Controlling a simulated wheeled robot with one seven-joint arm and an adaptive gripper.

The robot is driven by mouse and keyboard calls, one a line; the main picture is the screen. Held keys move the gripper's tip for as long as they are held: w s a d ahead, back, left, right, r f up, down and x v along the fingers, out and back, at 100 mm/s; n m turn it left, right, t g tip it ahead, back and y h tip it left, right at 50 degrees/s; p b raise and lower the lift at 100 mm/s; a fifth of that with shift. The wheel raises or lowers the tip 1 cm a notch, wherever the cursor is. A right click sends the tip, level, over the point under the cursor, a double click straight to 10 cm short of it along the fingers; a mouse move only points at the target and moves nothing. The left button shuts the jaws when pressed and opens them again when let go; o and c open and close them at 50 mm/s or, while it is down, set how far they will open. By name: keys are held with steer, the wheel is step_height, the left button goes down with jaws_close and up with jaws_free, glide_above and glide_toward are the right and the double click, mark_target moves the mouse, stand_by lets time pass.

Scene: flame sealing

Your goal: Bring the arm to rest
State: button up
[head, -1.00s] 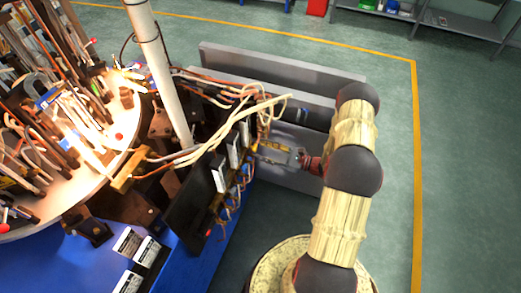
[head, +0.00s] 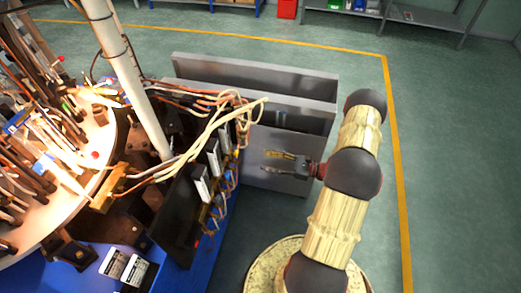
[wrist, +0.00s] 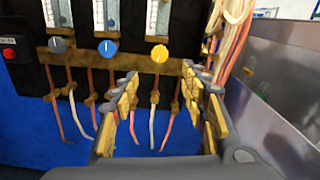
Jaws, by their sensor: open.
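My gripper (head: 268,161) is open and empty in the head view. It is in front of the grey metal panels, a little to the right of the black flow-meter panel (head: 178,222), and apart from it. In the wrist view, its two yellow-padded fingers (wrist: 167,95) are spread wide with nothing between them. Beyond them are a yellow knob (wrist: 159,53), a blue knob (wrist: 107,48) and a grey knob (wrist: 57,45) under the flow meters. My arm is bent, with its elbow on the right in the head view.
Hoses and wires (head: 215,125) loop from the panel towards the carousel (head: 96,165) at left. A white post (head: 130,80) rises there. Grey metal panels (head: 270,83) stand behind my gripper. Open floor (head: 455,180) lies to the right, past a yellow line (head: 399,200).

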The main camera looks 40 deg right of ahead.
steer(key=s+a+f+n+g+y, duration=0.2)
steer(key=s+a+f+n+g, duration=0.1)
steer(key=s+a+g, duration=0.3)
steer(key=s+a+r+n+g+h, duration=0.2)
steer(key=s+a+r+n+g, duration=0.3)
steer(key=s+r+n+g, duration=0.15)
steer(key=s+a+r+n+g+h, duration=0.25)
steer(key=r+n+h, duration=0.75)
steer(key=r, duration=0.9)
steer(key=s+a+r+n+t, duration=0.1)
steer(key=a+r+n+t, duration=0.2)
steer(key=a+r, duration=0.2)
steer(key=s+a+r+n+t+h, duration=0.1)
steer(key=a+r+n+t, duration=0.2)
steer(key=a+r, duration=0.3)
steer(key=shift+s+r+n, duration=0.2)
steer(key=shift+r+n, duration=0.45)
steer(key=shift+r, duration=1.55)
